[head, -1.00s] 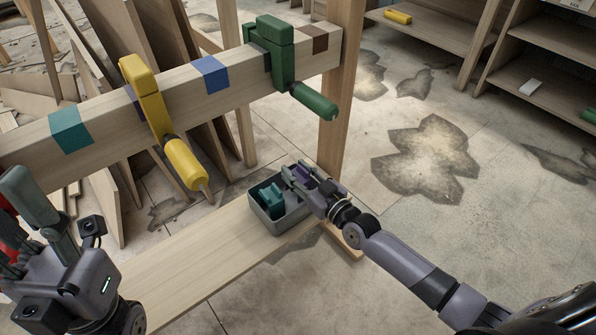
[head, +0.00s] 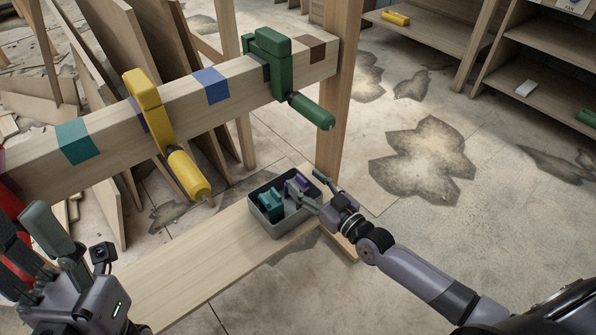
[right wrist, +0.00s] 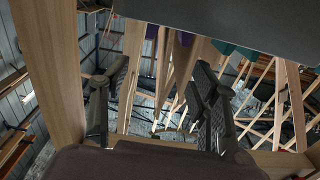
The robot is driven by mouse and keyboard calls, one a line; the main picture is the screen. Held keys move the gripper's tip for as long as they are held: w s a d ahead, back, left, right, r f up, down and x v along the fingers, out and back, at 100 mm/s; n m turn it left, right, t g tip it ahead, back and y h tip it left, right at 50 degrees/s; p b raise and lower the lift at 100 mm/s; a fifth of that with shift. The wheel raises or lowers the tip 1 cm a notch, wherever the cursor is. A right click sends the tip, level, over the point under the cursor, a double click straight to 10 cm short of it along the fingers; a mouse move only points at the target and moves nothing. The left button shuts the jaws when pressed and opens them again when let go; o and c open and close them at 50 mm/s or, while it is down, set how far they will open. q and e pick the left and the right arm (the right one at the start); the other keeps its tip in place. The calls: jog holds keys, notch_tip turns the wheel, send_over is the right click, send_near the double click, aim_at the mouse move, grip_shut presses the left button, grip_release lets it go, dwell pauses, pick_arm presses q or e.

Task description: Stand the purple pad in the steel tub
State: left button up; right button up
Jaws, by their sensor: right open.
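The steel tub (head: 257,224) sits on the low wooden board near the post. The purple pad (head: 297,185) is in the tub at its right part, partly hidden by my fingers; its exact tilt is hard to tell. A teal piece (head: 270,205) stands in the tub's left part. My right gripper (head: 311,186) is open at the tub's right rim, beside the purple pad. In the right wrist view its fingers (right wrist: 161,68) are spread with nothing between them. My left gripper (head: 30,238) is at the lower left, away from the tub; its fingertips are partly cut off.
A wooden beam (head: 120,117) crosses above, carrying a yellow clamp (head: 150,110) and a green clamp (head: 275,60). A wooden post (head: 338,90) rises behind the tub. A red thing shows at the left edge. The board (head: 190,262) is bare left of the tub.

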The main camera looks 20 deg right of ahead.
jog(key=p+v, duration=0.1)
jog(key=v, duration=0.6)
jog(key=shift+s+p, duration=0.15)
jog(key=shift+p, duration=0.15)
jog(key=shift+d, duration=0.1)
